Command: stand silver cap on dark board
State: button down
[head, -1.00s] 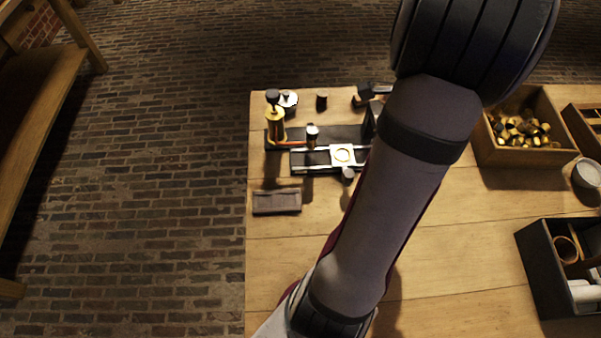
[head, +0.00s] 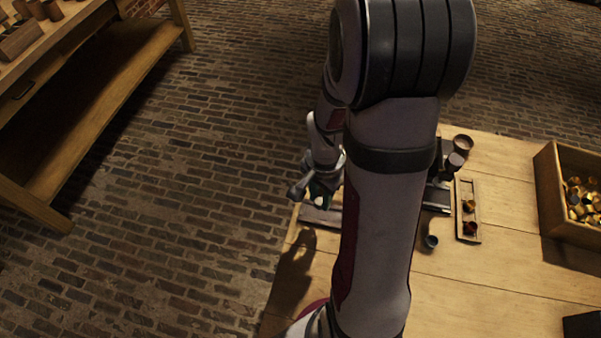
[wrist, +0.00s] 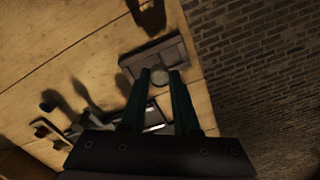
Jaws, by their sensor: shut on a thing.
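My gripper (wrist: 160,78) is shut on the silver cap (wrist: 160,75), a small round pale grey piece between the fingertips in the wrist view. The dark board (wrist: 136,66) is a small rectangular slab with a raised rim, lying near the table's edge. The cap overlaps the board in the wrist view; I cannot tell if it touches it. In the head view my gripper (head: 319,192) is at the table's left edge, above the dark board (head: 322,216). My arm hides much of the table there.
A narrow wooden tray (head: 467,222) with small cups stands right of my arm. A small dark cup (head: 431,242) is near it. A wooden crate of brass pieces (head: 580,200) is at the right. Brick floor lies beyond the table's left edge.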

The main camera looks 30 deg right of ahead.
aim_at(312, 212)
jog(key=f, duration=0.1)
jog(key=w+f, duration=0.1)
jog(key=f, duration=0.1)
jog(key=a+f, duration=0.1)
jog(key=f, duration=0.1)
jog(key=shift+w, duration=0.25)
jog(key=shift+f, duration=0.15)
jog(key=c, duration=0.7)
grip_release()
jog(key=shift+o, duration=0.2)
notch_tip(312, 212, up, 11)
jog(key=s+a+r+n+y, duration=0.1)
jog(key=s+a+r+n, duration=0.3)
jog(key=s+a, duration=0.3)
jog(key=s+a+r+n, duration=0.5)
jog(key=s+a, duration=0.1)
jog(key=a, duration=0.2)
jog(key=shift+s+r+n+y, duration=0.3)
jog(key=shift+s+y, duration=0.05)
jog(key=shift+y, duration=0.05)
